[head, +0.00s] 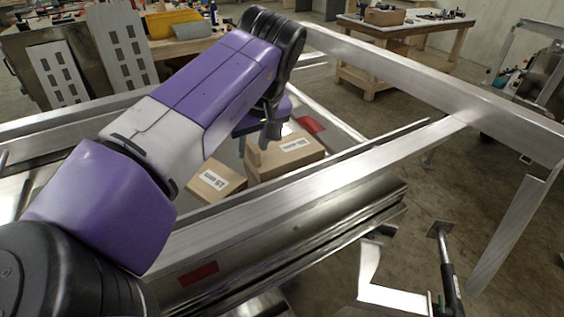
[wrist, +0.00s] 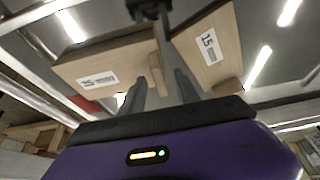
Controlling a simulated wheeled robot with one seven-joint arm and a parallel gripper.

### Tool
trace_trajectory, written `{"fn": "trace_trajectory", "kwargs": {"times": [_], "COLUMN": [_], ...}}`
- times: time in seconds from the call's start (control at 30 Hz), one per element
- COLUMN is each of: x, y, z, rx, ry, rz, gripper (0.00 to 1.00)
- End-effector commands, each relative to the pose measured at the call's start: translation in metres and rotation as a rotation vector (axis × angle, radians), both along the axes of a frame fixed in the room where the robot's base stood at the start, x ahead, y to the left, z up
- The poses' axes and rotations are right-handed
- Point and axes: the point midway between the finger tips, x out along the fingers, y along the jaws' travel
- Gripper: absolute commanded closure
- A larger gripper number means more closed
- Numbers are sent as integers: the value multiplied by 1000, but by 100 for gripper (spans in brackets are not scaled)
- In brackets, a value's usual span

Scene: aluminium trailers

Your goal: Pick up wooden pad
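A small tan wooden piece, likely the wooden pad (head: 252,154), stands at the left end of the larger cardboard box in the head view. In the wrist view the pad (wrist: 160,74) shows as a narrow tan strip beyond and between my two fingers, in front of the boxes. My gripper (head: 256,139) hangs just above it, partly hidden by my arm. In the wrist view my gripper (wrist: 158,92) has its fingers apart, with a gap visible between them. I cannot tell whether either finger touches the pad; its lower part is hidden.
Two labelled cardboard boxes, a larger one (head: 291,151) and a smaller one (head: 214,182), lie close around the pad on the trailer bed. A red patch (head: 310,123) is behind them. Aluminium rails (head: 330,170) border the bed. A workbench (head: 400,28) stands at the back.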

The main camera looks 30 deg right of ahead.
Motion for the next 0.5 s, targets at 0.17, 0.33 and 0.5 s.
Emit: {"fn": "trace_trajectory", "kwargs": {"times": [0.17,0.33,0.5], "x": [4,5,4], "y": [0,0,0], "z": [-11,-10,-10], "rx": [1,0,0], "ry": [0,0,0], "rz": [1,0,0], "gripper": [62,62,80]}}
